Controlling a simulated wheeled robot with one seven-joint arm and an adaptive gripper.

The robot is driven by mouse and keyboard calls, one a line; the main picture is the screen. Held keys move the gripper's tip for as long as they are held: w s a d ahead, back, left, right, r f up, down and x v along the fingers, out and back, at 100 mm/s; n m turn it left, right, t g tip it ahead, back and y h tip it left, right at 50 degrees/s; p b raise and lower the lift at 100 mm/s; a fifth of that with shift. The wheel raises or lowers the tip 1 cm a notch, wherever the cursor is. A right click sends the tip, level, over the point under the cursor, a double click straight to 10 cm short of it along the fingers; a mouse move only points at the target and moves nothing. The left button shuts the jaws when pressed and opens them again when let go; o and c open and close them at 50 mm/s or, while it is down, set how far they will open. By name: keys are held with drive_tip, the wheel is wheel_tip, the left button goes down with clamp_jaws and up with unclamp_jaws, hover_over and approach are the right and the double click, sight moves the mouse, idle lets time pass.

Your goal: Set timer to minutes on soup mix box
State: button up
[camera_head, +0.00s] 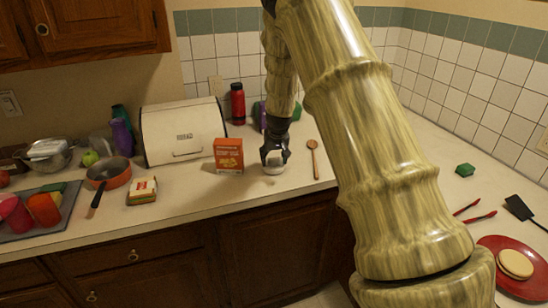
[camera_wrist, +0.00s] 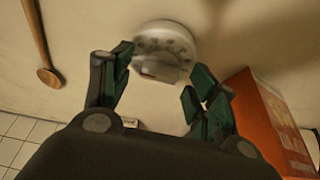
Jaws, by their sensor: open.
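The timer (camera_wrist: 165,48) is a round white dial with dark marks on the counter; in the head view it is a small white shape (camera_head: 273,168) under my gripper (camera_head: 274,150). In the wrist view my gripper (camera_wrist: 160,85) is open, with the timer just beyond and between its dark green fingertips. I see no grasp on it. The soup mix box (camera_head: 229,155) is orange-red and stands upright on the counter, just left of my gripper in the head view. In the wrist view the box (camera_wrist: 262,115) is close beside the right finger; I cannot tell whether they touch.
A wooden spoon (camera_head: 313,160) lies right of my gripper. A bread box (camera_head: 182,130) and a red bottle (camera_head: 238,104) stand behind. A sandwich (camera_head: 142,191) and an orange pan (camera_head: 109,172) are to the left. The counter's front edge is close.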

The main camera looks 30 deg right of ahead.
drive_tip(key=c, duration=1)
drive_tip(key=shift+m, duration=0.4)
drive_tip(key=o, duration=1)
drive_tip(key=shift+r, duration=0.1)
drive_tip(key=v, duration=1.2)
